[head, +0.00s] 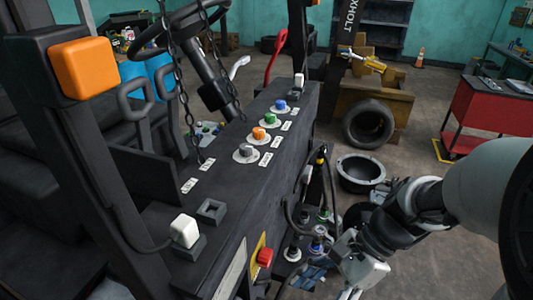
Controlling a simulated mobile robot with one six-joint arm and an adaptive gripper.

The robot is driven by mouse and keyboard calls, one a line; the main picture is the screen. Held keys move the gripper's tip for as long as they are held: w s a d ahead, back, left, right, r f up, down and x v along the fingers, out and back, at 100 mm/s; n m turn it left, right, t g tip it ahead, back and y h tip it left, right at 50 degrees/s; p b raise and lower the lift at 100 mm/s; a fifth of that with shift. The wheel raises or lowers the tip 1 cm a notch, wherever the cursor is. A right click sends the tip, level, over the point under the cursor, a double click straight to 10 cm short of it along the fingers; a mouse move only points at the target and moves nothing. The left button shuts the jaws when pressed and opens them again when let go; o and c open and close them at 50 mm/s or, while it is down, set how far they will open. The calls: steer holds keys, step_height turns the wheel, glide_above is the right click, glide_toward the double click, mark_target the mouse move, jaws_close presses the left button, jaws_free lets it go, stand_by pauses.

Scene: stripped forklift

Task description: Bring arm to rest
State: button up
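My arm (425,205) reaches in from the right edge. A large pale link leads to dark wrist joints. My gripper (332,279) is low in the picture, beside the right side of the forklift's dark console (225,190). It is near black cables and round connectors (318,240). Its fingers are small and overlap dark parts, so I cannot tell whether they are open or shut, or whether they touch anything.
The console carries coloured knobs (258,134), a white switch (184,231) and a red button (265,257). A black basin (361,172) and a tire (369,124) are on the floor behind my arm. A red cart (488,108) stands at right. Open floor lies between.

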steer(key=s+d+r+n+t+h+b, duration=0.4)
steer(key=n+t+h, duration=0.3)
steer(key=n, duration=0.8)
steer(key=shift+s+d+n, duration=0.3)
steer(key=shift+d+n, duration=0.1)
steer(key=shift+d, duration=0.1)
